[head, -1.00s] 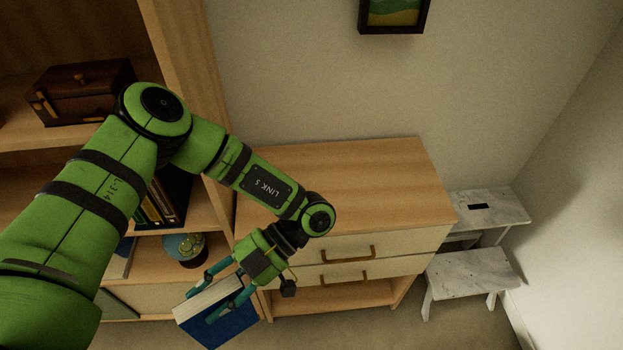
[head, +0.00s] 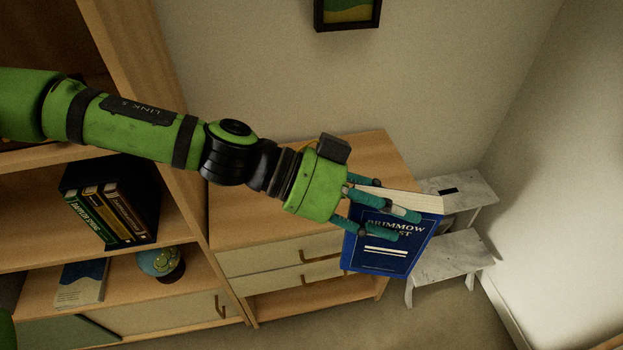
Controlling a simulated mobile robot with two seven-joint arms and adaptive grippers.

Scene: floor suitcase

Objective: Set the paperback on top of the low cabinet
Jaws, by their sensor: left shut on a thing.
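The paperback (head: 385,260) is blue with white lettering on its cover and pale page edges along its top. My left gripper (head: 400,222) is shut on it, with teal fingers across the cover. The gripper holds the book in the air, in front of the right end of the low cabinet as seen here. The low cabinet (head: 250,222) is light wood with two cream drawers and an open shelf below. The bare part of its top shows, but my arm and gripper hide some of it. My right gripper is not in view.
A tall bookshelf (head: 195,215) stands left of the cabinet, holding a box of books (head: 110,205) and a small globe (head: 160,262). A white marbled step stool (head: 450,258) stands to the right. A framed picture (head: 347,12) hangs on the wall above.

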